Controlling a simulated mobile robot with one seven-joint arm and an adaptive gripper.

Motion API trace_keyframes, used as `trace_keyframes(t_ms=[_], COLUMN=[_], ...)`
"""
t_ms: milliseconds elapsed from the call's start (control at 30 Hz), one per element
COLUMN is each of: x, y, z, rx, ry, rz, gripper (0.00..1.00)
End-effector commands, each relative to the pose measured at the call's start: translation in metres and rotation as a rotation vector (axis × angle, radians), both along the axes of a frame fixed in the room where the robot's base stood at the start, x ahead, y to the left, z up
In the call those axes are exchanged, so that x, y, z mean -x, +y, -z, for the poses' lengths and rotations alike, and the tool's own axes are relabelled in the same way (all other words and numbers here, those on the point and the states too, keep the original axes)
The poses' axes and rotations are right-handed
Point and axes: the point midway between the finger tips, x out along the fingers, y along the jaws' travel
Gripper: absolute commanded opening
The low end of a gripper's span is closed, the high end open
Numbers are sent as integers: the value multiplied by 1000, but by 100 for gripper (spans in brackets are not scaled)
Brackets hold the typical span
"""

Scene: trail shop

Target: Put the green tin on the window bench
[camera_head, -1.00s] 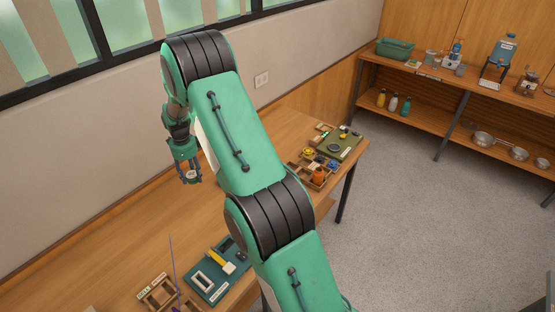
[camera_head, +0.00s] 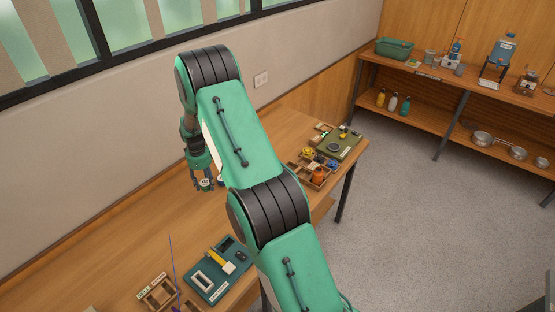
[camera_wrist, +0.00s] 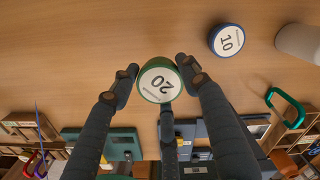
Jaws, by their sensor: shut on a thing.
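The green tin (camera_wrist: 160,82), with a white lid marked 20, is between the fingers of my gripper (camera_wrist: 160,88) in the wrist view. The fingers are shut on its sides. In the head view my gripper (camera_head: 206,184) points down over the wooden bench (camera_head: 115,240) under the window, with the tin's pale top (camera_head: 206,183) showing between the fingers. I cannot tell whether the tin touches the bench top.
A blue tin (camera_wrist: 227,40) marked 10 stands to the right of the green tin in the wrist view, near a pale cylinder (camera_wrist: 300,42). A teal tray (camera_head: 217,270) and wooden boxes (camera_head: 158,293) lie at the bench's near end.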

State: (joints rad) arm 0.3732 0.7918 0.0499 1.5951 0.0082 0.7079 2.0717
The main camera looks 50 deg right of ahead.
Motion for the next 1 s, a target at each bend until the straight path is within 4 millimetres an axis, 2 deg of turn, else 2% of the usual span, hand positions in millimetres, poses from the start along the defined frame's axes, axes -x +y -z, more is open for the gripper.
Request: trace_keyframes(t_ms=[100,300,833,1000], x=[0,-1,-1,-7], y=[0,0,0,-3], z=[18,30,31,33], rx=[0,0,0,0], ry=[0,-1,-1,-1], rz=[0,0,0,0], gripper=[20,20,20,20])
